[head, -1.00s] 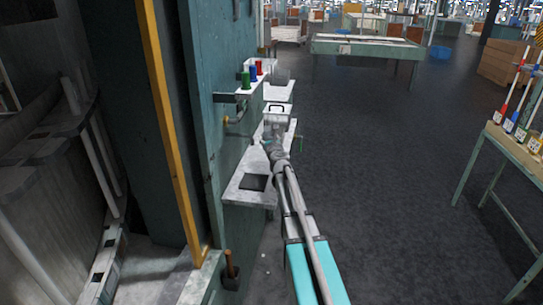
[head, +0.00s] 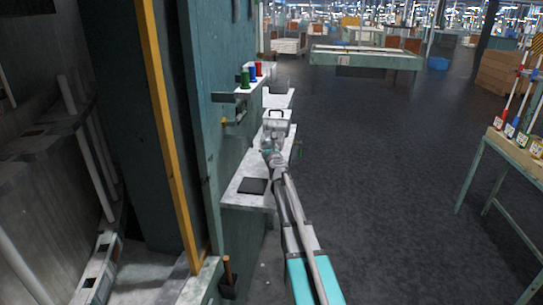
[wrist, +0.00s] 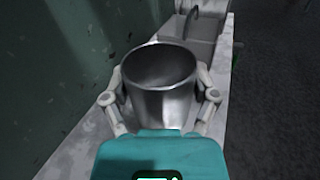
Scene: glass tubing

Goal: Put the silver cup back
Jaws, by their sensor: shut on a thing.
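The silver cup (wrist: 162,103) is a plain metal cup, upright with its open mouth toward the wrist camera. It looks empty inside. My gripper (wrist: 160,78) is shut on the cup, with one finger on each side of its wall. In the head view my gripper (head: 272,149) is over the pale ledge (head: 240,199) along the green wall. The cup cannot be made out clearly there. Whether its base touches the ledge is hidden.
A dark square (head: 253,186) marks the near ledge. A grey box with a dark handle (head: 277,113) stands beyond my gripper. Green, blue and red spools (head: 252,74) sit on a small wall shelf. The floor to the right is open, up to a bench (head: 503,146).

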